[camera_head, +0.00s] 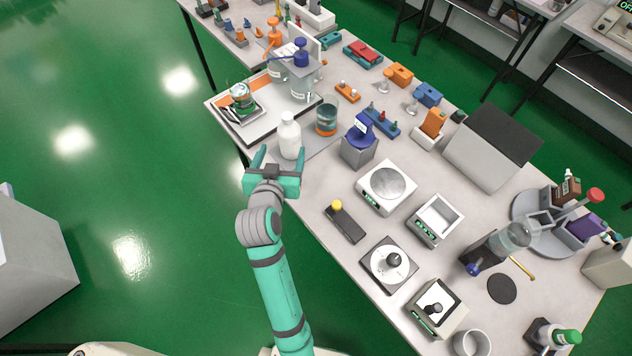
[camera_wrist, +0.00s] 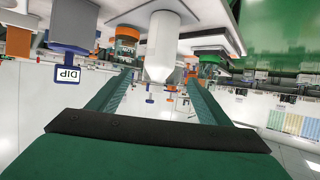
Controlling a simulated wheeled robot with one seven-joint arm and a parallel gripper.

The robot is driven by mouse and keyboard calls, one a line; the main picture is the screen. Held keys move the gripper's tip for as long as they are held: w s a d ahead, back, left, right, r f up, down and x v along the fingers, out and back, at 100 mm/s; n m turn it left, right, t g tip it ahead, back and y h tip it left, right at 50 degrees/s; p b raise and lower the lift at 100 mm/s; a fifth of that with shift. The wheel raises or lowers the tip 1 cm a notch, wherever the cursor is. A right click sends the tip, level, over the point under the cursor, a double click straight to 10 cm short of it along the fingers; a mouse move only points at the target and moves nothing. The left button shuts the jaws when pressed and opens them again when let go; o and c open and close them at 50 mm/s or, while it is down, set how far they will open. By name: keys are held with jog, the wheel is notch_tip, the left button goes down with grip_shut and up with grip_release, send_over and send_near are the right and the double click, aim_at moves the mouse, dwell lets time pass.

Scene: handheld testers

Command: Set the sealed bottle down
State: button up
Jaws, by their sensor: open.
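The sealed bottle (camera_head: 290,137) is white with a white cap and stands upright near the table's left edge, on or beside a grey mat (camera_head: 318,146). My gripper (camera_head: 283,153) is open at the table edge, its teal fingers spread on the near side of the bottle. In the wrist view, which is upside down, the bottle (camera_wrist: 163,48) appears centred between the fingertips (camera_wrist: 160,76). No finger visibly presses on it. Whether the tips reach beside the bottle or stop just short, I cannot tell. The bottle's base is partly hidden by the gripper in the head view.
An orange-and-grey jar (camera_head: 326,120) stands just right of the bottle, and a blue-topped grey block (camera_head: 358,148) beyond it. A white tray (camera_head: 228,128) with a green-lidded jar (camera_head: 241,98) lies behind. A black block with a yellow knob (camera_head: 345,222) sits nearer along the edge.

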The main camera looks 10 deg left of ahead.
jog(key=shift+n+y, duration=0.3)
jog(key=s+d+f, duration=0.6)
jog(key=shift+s+d+f, duration=0.1)
jog(key=shift+s+f, duration=0.15)
jog(key=shift+s, duration=0.05)
jog(key=s+d, duration=0.4)
jog(key=s, duration=0.5)
jog(key=s+d+r+m+t+h, duration=0.1)
jog(key=s+d, duration=0.3)
jog(key=s, duration=0.4)
jog(key=s+d+r+m+t+h, duration=0.1)
jog(key=s+d, duration=0.4)
jog(key=s, duration=0.4)
jog(key=shift+s+r, duration=0.2)
jog(key=shift+s, duration=0.1)
jog(key=shift+w+a, duration=0.1)
jog(key=shift+s, duration=0.2)
